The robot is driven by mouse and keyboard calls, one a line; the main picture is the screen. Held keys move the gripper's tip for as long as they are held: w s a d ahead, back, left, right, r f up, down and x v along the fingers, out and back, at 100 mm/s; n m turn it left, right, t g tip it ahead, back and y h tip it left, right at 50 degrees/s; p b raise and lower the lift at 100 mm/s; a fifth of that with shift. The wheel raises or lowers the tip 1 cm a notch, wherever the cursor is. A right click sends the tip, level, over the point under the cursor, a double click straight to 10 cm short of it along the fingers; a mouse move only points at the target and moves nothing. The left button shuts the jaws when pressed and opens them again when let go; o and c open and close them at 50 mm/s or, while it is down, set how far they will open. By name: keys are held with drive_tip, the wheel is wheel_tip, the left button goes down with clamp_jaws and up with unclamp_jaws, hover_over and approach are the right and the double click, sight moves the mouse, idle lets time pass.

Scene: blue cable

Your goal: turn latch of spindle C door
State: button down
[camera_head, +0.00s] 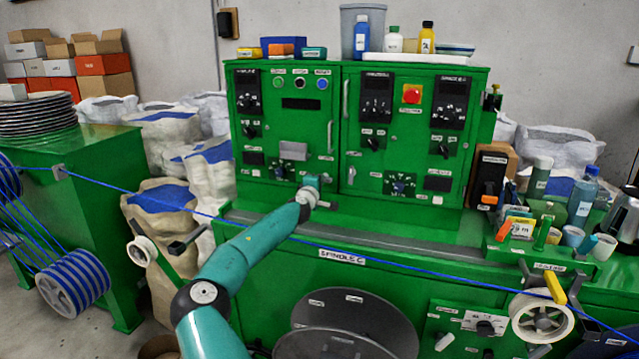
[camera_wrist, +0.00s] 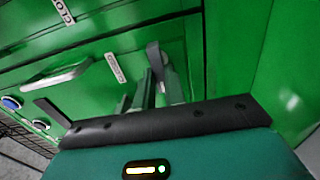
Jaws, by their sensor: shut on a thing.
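The green control cabinet (camera_head: 340,75) has two doors side by side. My gripper (camera_head: 318,181) is at the lower right of the left door, by the gap between the doors. In the wrist view, my gripper's fingers (camera_wrist: 155,95) are shut on a small dark grey latch (camera_wrist: 154,57) on a green door. The fingers hide its lower part. A label (camera_wrist: 116,68) is beside the latch, and another with "CLO" readable (camera_wrist: 63,11) is above. The right door carries a "SPINDLE C" label and a small silver latch (camera_head: 351,174).
A silver handle (camera_wrist: 56,75) is left of the latch in the wrist view. A blue cable (camera_head: 400,261) runs across in front of the machine, passing by my arm. Bottles and cups (camera_head: 560,205) crowd the right ledge. A white spool (camera_head: 541,318) stands front right.

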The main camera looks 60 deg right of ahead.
idle(0.3)
drive_tip(key=c, duration=1.5)
unclamp_jaws()
drive_tip(key=shift+o, duration=0.2)
drive_tip(key=shift+a, duration=0.1)
drive_tip(key=s+a, duration=0.2)
drive_tip(key=a, duration=1.1)
drive_tip(key=shift+a, duration=0.2)
drive_tip(key=shift+s, duration=0.1)
